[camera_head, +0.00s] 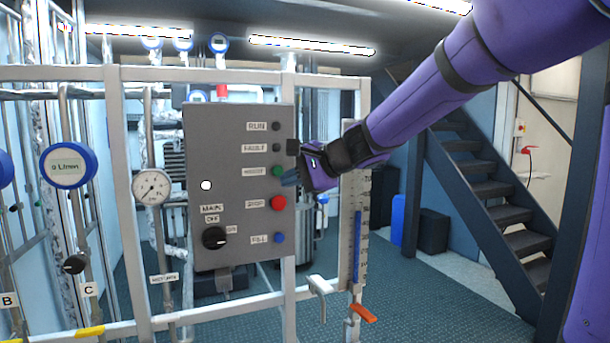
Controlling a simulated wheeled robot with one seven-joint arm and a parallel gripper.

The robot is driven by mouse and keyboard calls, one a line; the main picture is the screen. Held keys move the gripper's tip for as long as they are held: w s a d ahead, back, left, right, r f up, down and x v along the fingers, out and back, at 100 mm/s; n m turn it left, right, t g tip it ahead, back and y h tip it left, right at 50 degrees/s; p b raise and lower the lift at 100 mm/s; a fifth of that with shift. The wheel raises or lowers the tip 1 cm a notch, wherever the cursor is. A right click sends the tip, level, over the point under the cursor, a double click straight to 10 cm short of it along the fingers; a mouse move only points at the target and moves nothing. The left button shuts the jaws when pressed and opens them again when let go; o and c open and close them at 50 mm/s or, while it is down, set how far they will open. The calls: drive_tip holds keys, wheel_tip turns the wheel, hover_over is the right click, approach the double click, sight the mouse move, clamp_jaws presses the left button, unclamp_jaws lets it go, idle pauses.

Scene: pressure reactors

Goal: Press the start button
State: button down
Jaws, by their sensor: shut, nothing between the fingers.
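A grey control panel (235,155) is mounted on a metal frame at the centre. Its green button (277,171) is on the right side, below the FAULT lamp and above the red STOP button (278,203). The label beside the green button is too blurred to read surely, but its place and colour fit the start button. My gripper (288,178) is shut and empty, reaching in from the right. Its tips are just right of and slightly below the green button in the picture. I cannot tell whether they touch it.
A black rotary switch (214,238) and a blue FILL button (280,238) are lower on the panel. A vertical level gauge (354,220) and an orange-handled valve (362,313) stand right of it. Stairs (490,190) rise at the right. Pipes and dials crowd the left.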

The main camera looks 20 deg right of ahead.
sight(281, 171)
drive_tip(key=shift+w+d+m+t, duration=0.15)
drive_tip(key=shift+d+m+t, duration=0.2)
drive_tip(key=shift+d, duration=0.25)
drive_tip(key=shift+w, duration=0.1)
drive_tip(key=w, duration=0.8)
drive_tip(key=shift+w, duration=0.35)
drive_tip(key=shift+w, duration=0.15)
idle(1.7)
drive_tip(key=shift+w, duration=0.25)
drive_tip(key=shift+w, duration=0.45)
idle(0.8)
drive_tip(key=shift+s, duration=0.9)
